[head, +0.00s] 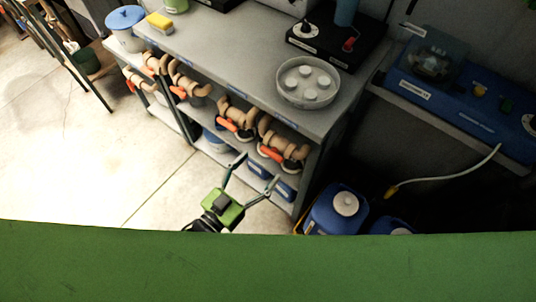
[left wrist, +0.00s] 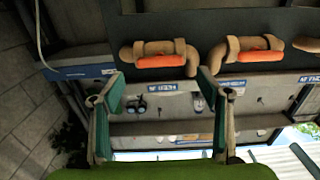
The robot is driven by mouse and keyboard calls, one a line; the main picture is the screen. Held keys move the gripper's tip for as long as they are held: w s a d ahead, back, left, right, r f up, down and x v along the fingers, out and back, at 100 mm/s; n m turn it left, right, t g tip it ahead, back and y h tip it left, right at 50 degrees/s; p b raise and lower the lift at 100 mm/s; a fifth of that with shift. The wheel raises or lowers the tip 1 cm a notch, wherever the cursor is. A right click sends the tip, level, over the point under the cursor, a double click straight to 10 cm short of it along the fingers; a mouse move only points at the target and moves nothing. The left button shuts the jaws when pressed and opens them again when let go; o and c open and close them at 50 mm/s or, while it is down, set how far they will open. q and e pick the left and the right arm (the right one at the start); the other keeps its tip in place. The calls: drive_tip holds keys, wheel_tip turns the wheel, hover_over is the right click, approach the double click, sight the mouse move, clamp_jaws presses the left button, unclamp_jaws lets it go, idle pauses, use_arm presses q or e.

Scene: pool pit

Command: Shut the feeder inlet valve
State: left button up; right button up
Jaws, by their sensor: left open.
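Several tan pipe valves with orange lever handles sit in a row under the grey bench. The nearest handles show in the head view as a front orange handle (head: 270,153) and a second orange handle (head: 229,125). In the left wrist view, a left orange handle (left wrist: 160,62) and a right orange handle (left wrist: 260,56) lie along their pipes. The blue labels are too small to read, so I cannot tell which valve is the feeder inlet. My left gripper (head: 257,170) is open and empty in front of the valves, also in the left wrist view (left wrist: 160,82). My right gripper is out of view.
Blue jugs (head: 336,212) stand right of the bench. A hose (head: 447,176) hangs nearby. Open floor (head: 75,140) lies left.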

sight(270, 155)
use_arm(q)
drive_tip(key=x, duration=0.5)
drive_tip(key=c, duration=1.1)
